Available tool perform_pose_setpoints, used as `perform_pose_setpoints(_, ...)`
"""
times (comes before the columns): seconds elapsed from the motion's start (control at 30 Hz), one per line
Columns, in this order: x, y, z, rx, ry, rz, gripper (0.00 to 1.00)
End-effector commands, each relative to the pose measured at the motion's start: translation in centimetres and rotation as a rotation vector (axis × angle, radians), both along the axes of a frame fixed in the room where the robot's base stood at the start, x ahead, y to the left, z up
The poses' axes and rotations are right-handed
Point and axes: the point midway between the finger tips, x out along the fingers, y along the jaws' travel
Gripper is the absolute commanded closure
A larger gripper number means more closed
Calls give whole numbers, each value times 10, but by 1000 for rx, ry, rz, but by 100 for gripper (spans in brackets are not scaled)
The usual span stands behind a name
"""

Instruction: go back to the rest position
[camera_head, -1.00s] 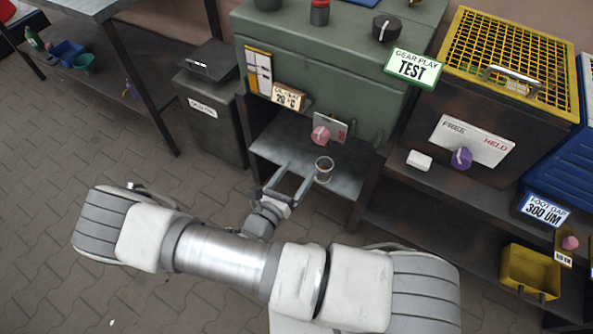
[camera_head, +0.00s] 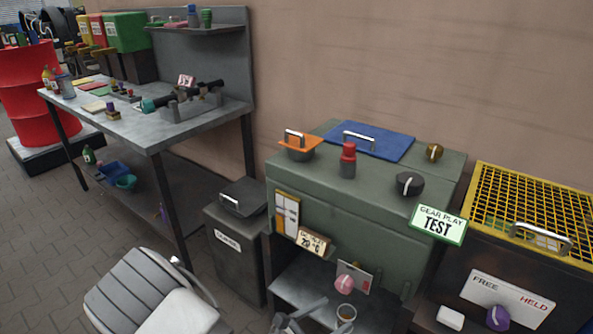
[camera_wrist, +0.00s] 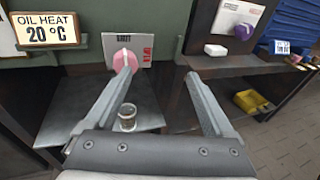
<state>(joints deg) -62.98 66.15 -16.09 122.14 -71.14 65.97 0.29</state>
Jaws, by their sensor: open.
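My gripper (camera_wrist: 168,88) is open in the wrist view, with its two long fingers spread and nothing held between them. A small glass cup (camera_wrist: 127,117) stands on the grey lower shelf (camera_wrist: 85,115), beside and below the left finger. A pink knob (camera_wrist: 125,60) on a small plate is behind the left fingertip. In the head view only a part of my gripper shows at the bottom edge, and my arm is at lower left.
A green cabinet (camera_head: 345,220) carries a blue lid, a black knob and a red-capped item. A dark box with a yellow mesh top (camera_head: 533,215) stands to the right. A grey bin (camera_head: 233,255) and a workbench (camera_head: 160,130) are to the left. Open floor lies at lower left.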

Motion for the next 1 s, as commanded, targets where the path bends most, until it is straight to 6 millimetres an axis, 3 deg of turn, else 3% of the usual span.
perform_pose_setpoints(0.5, -34, -44, 91, 555, -204, -621, 12)
perform_pose_setpoints(1.0, -74, -64, 174, 1097, -467, -1092, 12)
